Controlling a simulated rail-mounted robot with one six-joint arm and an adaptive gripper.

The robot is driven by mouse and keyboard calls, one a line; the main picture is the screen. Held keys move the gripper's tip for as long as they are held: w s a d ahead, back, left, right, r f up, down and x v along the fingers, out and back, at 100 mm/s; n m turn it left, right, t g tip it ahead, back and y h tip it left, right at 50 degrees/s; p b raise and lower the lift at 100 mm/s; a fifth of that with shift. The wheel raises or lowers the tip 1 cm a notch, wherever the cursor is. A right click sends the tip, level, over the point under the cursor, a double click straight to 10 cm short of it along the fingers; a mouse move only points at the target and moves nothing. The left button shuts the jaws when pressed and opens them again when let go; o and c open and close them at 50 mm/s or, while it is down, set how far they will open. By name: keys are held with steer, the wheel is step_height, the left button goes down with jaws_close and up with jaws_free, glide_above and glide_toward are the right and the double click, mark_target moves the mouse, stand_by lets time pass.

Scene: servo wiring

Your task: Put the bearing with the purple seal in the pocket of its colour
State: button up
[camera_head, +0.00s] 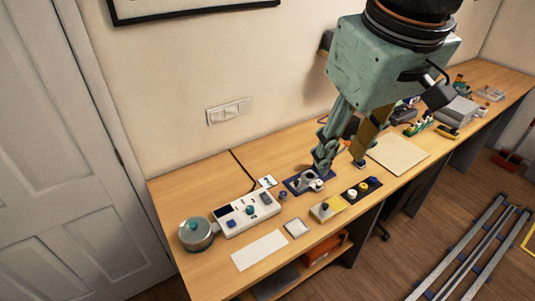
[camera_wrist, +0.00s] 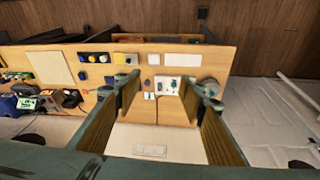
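My gripper (camera_head: 340,163) is open over the bench, its two fingers wide apart; the wrist view shows the open fingers (camera_wrist: 163,85) with nothing held between them. Below the left finger in the head view is a dark blue plate (camera_head: 292,187) carrying a grey metal part (camera_head: 311,181), partly covered by the finger. A small dark bluish round piece (camera_head: 283,195) lies left of the plate. A dark strip (camera_head: 346,190) carries white, yellow and dark round pieces. A yellowish block (camera_head: 335,208) with a dark top piece stands in front. I cannot tell which piece has the purple seal.
A white panel with knobs (camera_head: 238,222) and a lidded pot (camera_head: 195,233) stand at the left. A white sheet (camera_head: 260,250) and a small grey square (camera_head: 296,228) lie near the front edge. A beige board (camera_head: 398,154) lies right; clutter stands beyond it.

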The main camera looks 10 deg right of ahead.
steer(key=w+f+n+g+p, duration=0.1)
steer(key=w+f+n, duration=0.3)
steer(key=w, duration=1)
steer(key=n+g+p, duration=0.2)
steer(key=n, duration=0.6)
glide_above(283, 193)
step_height(283, 193, down, 32)
steer(key=shift+s, duration=0.25)
steer(key=shift+f, duration=0.15)
steer(key=shift+f+p, duration=0.7)
steer(key=shift+f, duration=3.5)
steer(key=shift+f, duration=0.15)
steer(key=shift+w+f+p, duration=0.15)
steer(key=shift+f+p, duration=0.55)
steer(key=shift+f, duration=1.75)
